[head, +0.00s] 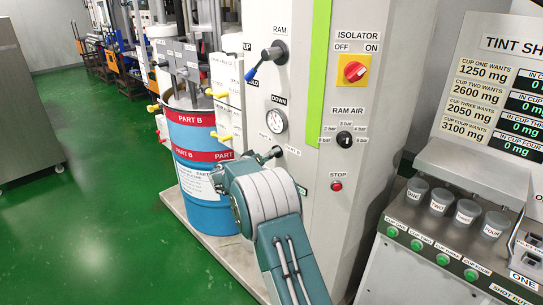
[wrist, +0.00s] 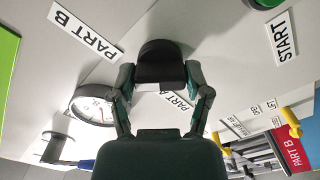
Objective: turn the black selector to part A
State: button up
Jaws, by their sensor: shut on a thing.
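The black selector (wrist: 160,62) is on the pale panel and sits between my gripper's fingers in the wrist view. My gripper (wrist: 161,82) is shut on it, one finger on each side. The PART B label (wrist: 87,31) is at upper left and the START label (wrist: 282,38) at upper right. The PART A label (wrist: 178,101) shows just below the selector, partly covered. I cannot tell exactly which way the selector points. In the head view, my arm hides most of the gripper, and a dark knob (head: 273,153) shows at its end, beside a PART B label.
A pressure gauge (head: 274,120) and the RAM lever (head: 268,58) are above my gripper on the column. A blue drum (head: 206,190) stands close at left. The isolator (head: 353,72), ram air knob (head: 344,138) and red stop button (head: 336,186) are at right.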

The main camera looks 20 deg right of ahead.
jog(key=n, duration=0.4)
jog(key=shift+a+f, duration=0.1)
jog(key=shift+f, duration=0.05)
jog(key=n, duration=0.9)
jog(key=shift+f+n, duration=0.1)
jog(key=shift+n, duration=1.9)
jog(key=o, duration=1.2)
jog(key=shift+w+f, duration=0.1)
jog(key=shift+c, duration=0.2)
jog(key=shift+r, duration=0.2)
jog(key=shift+r, duration=0.1)
